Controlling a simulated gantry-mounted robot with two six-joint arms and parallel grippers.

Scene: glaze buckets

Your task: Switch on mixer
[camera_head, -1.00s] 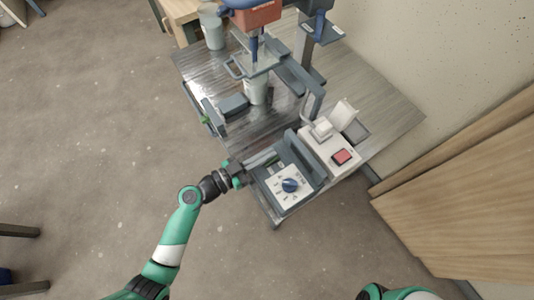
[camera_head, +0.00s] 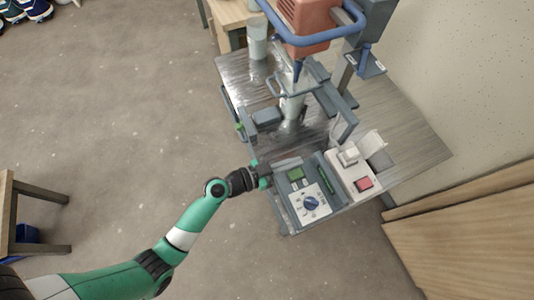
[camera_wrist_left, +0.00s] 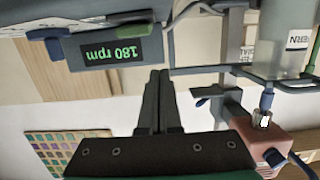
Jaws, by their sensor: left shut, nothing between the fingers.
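The mixer (camera_head: 304,24) has a salmon-red motor head with a blue handle, above a pale bucket (camera_head: 291,108). Its grey control box (camera_head: 285,201) has a blue dial (camera_head: 311,203) on a white plate and a green display (camera_head: 296,174). In the left wrist view, which is upside down, the display (camera_wrist_left: 111,53) reads 180 rpm. My left gripper (camera_head: 268,173) is at the control box's left edge, beside the display. In the left wrist view its fingers (camera_wrist_left: 158,80) are together and empty; I cannot tell whether they touch the box. My right gripper is out of view.
A white box with a red switch (camera_head: 364,184) stands right of the control box. A grey canister (camera_head: 258,38) stands at the back. A wooden panel (camera_head: 465,235) and wall close off the right. A stool (camera_head: 35,215) is at left; the floor between is open.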

